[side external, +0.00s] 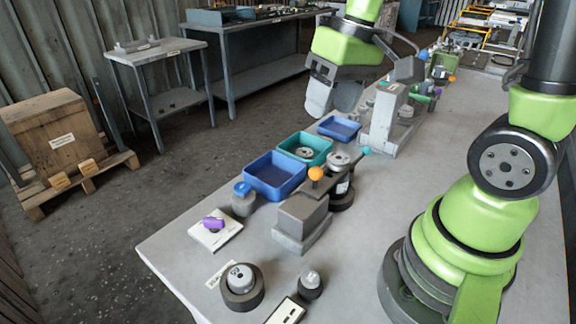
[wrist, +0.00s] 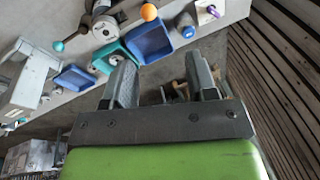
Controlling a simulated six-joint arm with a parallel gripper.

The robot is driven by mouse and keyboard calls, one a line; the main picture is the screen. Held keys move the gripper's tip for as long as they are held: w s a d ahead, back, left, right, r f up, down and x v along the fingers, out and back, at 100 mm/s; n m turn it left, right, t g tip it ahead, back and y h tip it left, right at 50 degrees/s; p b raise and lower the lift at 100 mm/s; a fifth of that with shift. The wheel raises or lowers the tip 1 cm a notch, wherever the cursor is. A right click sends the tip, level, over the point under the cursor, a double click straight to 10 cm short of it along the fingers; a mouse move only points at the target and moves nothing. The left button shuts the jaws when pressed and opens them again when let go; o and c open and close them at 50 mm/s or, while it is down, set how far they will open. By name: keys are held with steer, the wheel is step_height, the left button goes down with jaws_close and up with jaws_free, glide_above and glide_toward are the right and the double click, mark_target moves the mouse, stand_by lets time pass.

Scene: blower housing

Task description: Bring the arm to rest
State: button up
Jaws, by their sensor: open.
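My gripper (side external: 334,104) hangs high near the far edge of the bench (side external: 430,190) in the side view, above and behind the bins. Its two fingers stand apart with nothing between them. The fingers also show spread in the wrist view (wrist: 160,65), with the bench beyond them at the upper left and the floor below the bench edge. My gripper touches nothing that I can see.
A blue bin (side external: 262,183), a teal bin (side external: 323,142) holding a round part (side external: 303,151), and a smaller blue bin (side external: 340,121) line the bench's far side. A grey block with an orange ball (side external: 315,173) and a grey upright fixture (side external: 386,115) stand nearby.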

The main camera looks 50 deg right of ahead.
steer(key=s+a+r+m+t, duration=0.1)
steer(key=s+a+r+t, duration=0.3)
steer(key=s+r, duration=0.3)
steer(key=shift+s+a+r+t, duration=0.2)
steer(key=shift+s+a+t, duration=0.15)
steer(key=shift+s+t, duration=0.35)
